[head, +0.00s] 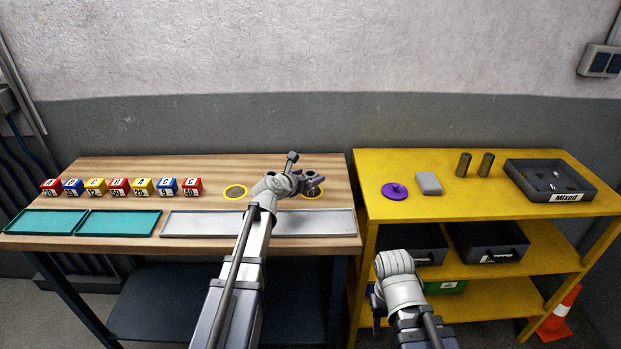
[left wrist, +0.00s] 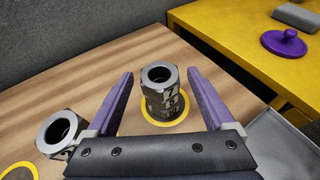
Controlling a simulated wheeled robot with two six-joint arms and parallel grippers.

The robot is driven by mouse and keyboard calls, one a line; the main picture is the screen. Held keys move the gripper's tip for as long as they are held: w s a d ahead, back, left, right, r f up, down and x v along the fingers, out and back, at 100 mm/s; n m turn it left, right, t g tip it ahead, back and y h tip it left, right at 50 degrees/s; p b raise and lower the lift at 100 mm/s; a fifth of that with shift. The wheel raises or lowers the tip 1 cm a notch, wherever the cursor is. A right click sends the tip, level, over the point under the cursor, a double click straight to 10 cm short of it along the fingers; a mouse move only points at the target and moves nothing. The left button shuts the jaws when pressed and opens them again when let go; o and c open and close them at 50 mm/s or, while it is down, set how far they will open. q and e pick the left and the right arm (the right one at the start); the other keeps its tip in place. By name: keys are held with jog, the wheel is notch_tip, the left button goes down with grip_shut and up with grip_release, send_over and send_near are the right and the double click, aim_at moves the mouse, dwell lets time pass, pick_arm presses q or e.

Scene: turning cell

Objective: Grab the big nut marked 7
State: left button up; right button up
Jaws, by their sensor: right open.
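A stack of grey hex nuts stands in a yellow ring on the wooden bench. The top nut (left wrist: 160,79) bears a 7, with more markings below it. My left gripper (left wrist: 160,74) is open, its two purple fingers on either side of the stack and apart from it. In the head view my left gripper (head: 307,183) is over the bench's right part and largely hides the nuts. My right gripper (head: 378,303) is low in front of the yellow shelf, mostly hidden behind my wrist, and open.
Another grey nut (left wrist: 60,132) stands left of the stack, close to the left finger. An empty yellow ring (head: 235,191) is on the bench. A grey tray (head: 190,224) runs along the front. Coloured lettered blocks (head: 119,187) stand left. The yellow table (head: 440,210) holds a purple lid (head: 395,191).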

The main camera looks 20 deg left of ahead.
aim_at(308, 176)
pick_arm(q)
grip_shut()
dwell(0.5)
notch_tip(308, 176, up, 10)
jog(key=p, duration=1)
